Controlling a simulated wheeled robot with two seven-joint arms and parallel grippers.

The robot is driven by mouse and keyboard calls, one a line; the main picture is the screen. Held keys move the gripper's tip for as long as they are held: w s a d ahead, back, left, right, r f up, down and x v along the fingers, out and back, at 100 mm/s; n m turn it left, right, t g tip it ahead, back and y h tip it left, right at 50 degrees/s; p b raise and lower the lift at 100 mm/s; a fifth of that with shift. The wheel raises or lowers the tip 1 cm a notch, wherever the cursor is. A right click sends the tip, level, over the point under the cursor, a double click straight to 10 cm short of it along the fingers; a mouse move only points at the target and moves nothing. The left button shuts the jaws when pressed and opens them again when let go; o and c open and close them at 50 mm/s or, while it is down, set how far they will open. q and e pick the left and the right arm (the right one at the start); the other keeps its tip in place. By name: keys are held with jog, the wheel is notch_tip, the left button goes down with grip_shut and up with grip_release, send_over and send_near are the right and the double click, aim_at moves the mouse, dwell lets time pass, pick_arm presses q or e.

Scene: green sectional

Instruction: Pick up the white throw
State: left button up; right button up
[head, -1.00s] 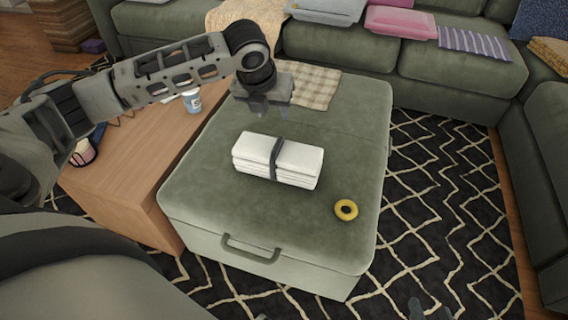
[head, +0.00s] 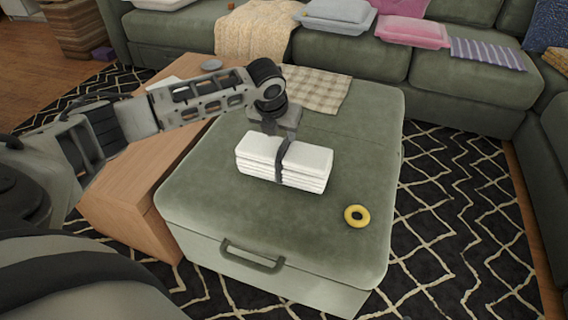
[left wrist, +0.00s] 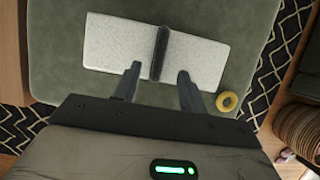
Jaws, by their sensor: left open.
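The white throw (head: 300,160) is a folded stack with a dark strap (head: 281,160) around its middle. It lies on the green ottoman (head: 220,205); it also shows in the left wrist view (left wrist: 200,58). My left gripper (head: 270,126) is open and empty at the far edge of the throw, just above it. In the left wrist view its two fingers (left wrist: 158,76) lie on either side of the strap's line, pointing at the throw. I cannot tell whether the fingertips touch it. My right gripper is not in view.
A yellow ring (head: 349,216) lies on the ottoman, right of the throw. A checked cloth (head: 318,92) lies at the ottoman's back edge. A wooden table (head: 125,205) stands close on the left. The ottoman's right side is mostly clear.

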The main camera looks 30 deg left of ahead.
aim_at(284, 143)
pick_arm(q)
jog(key=b+x, duration=0.2)
jog(key=x, duration=0.2)
jog(key=shift+w+f, duration=0.15)
jog(key=shift+f, duration=0.2)
jog(key=shift+w+f, duration=0.1)
jog(key=shift+f, duration=0.05)
grip_shut()
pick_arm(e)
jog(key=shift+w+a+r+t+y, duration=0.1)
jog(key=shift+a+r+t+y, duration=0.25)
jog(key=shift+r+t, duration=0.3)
